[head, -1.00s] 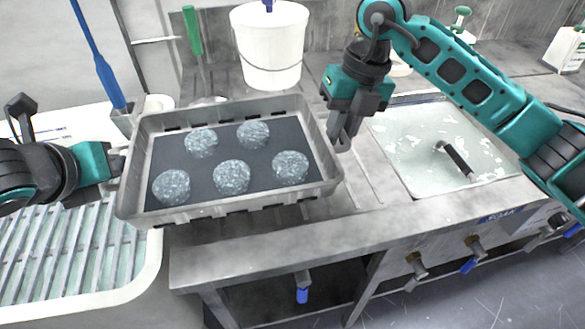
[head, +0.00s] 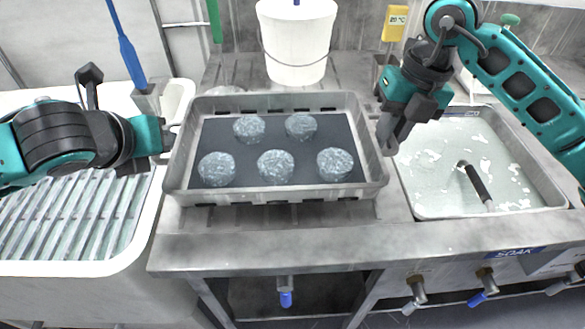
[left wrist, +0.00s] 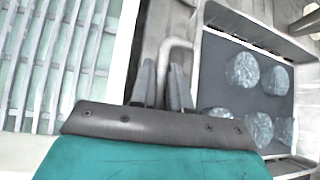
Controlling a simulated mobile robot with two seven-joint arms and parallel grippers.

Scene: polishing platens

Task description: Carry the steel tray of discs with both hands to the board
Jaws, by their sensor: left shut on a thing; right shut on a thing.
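The steel tray (head: 275,196) has a dark liner and holds several speckled grey discs (head: 276,166). It is in the middle of the head view, over the steel bench. I cannot tell whether its underside touches the bench. My left gripper (head: 170,140) is shut on its left side; the left wrist view shows the fingers (left wrist: 163,85) at a bar handle (left wrist: 176,48) on the tray's wall (left wrist: 236,25). My right gripper (head: 387,132) is shut at the tray's right side, its grip partly hidden. The ribbed board (head: 75,225) lies left of the tray, bare where visible.
A white bucket (head: 298,50) stands behind the tray. A water-filled basin (head: 440,170) with a dark-handled tool is to the right. A blue-handled brush (head: 128,55) stands in a holder at the back left. Valves line the bench front.

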